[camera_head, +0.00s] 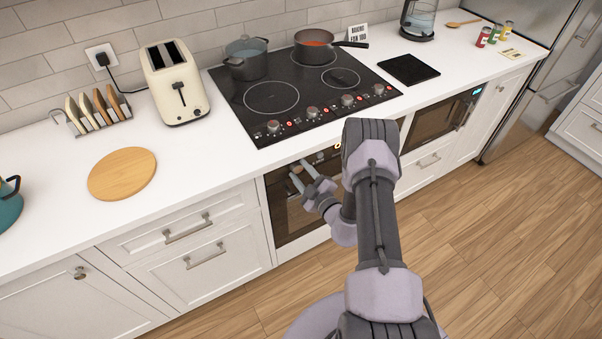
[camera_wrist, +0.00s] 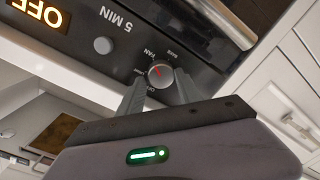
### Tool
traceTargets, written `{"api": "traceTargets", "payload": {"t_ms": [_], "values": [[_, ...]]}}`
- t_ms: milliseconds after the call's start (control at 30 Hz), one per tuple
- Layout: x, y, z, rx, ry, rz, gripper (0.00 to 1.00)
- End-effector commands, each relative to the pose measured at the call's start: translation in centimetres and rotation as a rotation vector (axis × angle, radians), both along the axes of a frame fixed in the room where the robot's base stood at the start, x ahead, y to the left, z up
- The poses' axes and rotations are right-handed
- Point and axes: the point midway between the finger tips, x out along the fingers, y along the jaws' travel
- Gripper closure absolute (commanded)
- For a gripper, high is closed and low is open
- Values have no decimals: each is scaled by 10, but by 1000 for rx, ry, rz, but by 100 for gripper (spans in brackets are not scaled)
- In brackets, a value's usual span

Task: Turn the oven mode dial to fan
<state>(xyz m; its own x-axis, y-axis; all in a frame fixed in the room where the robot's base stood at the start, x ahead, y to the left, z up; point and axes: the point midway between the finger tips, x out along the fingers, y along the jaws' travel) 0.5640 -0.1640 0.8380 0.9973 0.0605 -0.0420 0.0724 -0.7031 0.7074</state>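The oven mode dial (camera_wrist: 161,76) is a small round grey knob on the dark oven panel, with printed labels around it, among them FAN and BAKE. Its red mark is on the upper left side in the wrist view; I cannot tell exactly which label it points at. My gripper (camera_wrist: 162,83) is at the dial, one finger on each side, with what looks like a small gap. In the head view my gripper (camera_head: 299,169) is in front of the oven (camera_head: 288,222), below the counter edge. The dial is too small to make out there.
Beside the dial are a 5 MIN button (camera_wrist: 102,45) and an orange display reading OFF (camera_wrist: 41,12). A metal oven handle (camera_wrist: 222,20) runs close by. Above is the black hob (camera_head: 300,90) with two pots. Wooden floor (camera_head: 475,240) is free to the right.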

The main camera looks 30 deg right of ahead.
Motion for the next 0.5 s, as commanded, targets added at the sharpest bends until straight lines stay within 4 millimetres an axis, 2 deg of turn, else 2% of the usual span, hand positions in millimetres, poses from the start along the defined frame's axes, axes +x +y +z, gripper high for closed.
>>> {"api": "traceTargets", "payload": {"t_ms": [33,67,367,500], "values": [[0,0,0,0,1,1,47],[0,0,0,0,1,0,43],[-2,1,-1,1,5,1,43],[-19,-1,0,3,7,-1,43]]}}
